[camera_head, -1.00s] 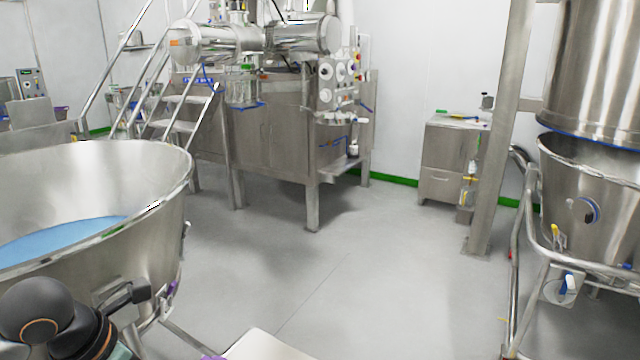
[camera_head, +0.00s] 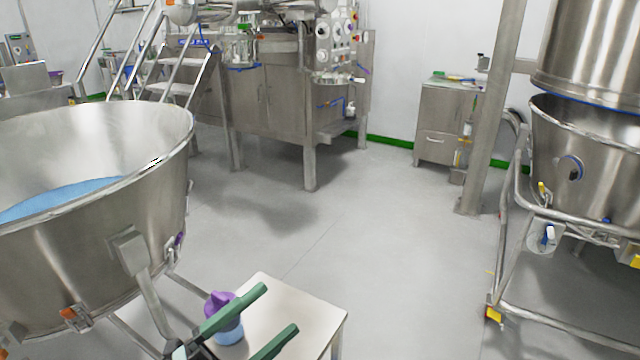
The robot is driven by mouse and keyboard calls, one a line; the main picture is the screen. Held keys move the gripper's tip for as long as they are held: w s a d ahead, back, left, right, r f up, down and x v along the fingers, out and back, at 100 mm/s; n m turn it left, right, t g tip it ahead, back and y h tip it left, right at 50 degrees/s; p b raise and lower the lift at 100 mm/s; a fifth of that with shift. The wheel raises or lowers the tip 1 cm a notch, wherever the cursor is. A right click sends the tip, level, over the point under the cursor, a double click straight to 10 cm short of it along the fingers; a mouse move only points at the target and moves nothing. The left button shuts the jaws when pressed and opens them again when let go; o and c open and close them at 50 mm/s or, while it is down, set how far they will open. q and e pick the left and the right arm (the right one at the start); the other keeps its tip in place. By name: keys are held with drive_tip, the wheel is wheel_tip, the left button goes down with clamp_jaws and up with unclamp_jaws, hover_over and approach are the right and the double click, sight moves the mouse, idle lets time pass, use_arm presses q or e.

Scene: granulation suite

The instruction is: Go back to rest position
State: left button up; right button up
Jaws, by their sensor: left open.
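My left gripper (camera_head: 280,318) shows at the bottom of the head view, with two green fingers spread apart. It is open, and nothing shows between the fingers. It is in front of a small pale table (camera_head: 300,300). A blue container with a purple top (camera_head: 226,316) stands at the table's left side, partly hidden behind the upper finger. I cannot tell whether the finger touches it. My right gripper is not in view.
A large steel bowl (camera_head: 150,200) with blue material (camera_head: 65,197) stands at the left. Steel stairs (camera_head: 172,88) and a machine (camera_head: 262,100) stand at the back. A steel vessel on a wheeled frame (camera_head: 585,150) stands at the right. The middle floor (camera_head: 350,220) is clear.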

use_arm(q)
drive_tip(key=a+f+n+t+y, duration=0.1)
drive_tip(key=a+f+n+y, duration=0.2)
drive_tip(key=f+n+y, duration=0.45)
drive_tip(key=a+f+n+t+y, duration=0.1)
drive_tip(key=a+f+n+y, duration=0.35)
drive_tip(key=f+n, duration=0.5)
drive_tip(key=s+d+f+n+g+y, duration=0.15)
drive_tip(key=s+f+n+g, duration=0.4)
drive_tip(key=s+f, duration=0.7)
drive_tip(key=a+r+y+p, duration=0.1)
drive_tip(key=a+r+p, duration=0.2)
drive_tip(key=r+p, duration=0.5)
drive_tip(key=p, duration=0.5)
drive_tip(key=shift+a, duration=0.2)
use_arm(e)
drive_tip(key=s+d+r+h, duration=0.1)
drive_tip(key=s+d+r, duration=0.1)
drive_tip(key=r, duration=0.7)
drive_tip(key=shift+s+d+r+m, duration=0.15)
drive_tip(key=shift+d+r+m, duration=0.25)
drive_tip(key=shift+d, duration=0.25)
use_arm(q)
drive_tip(key=shift+y, duration=0.25)
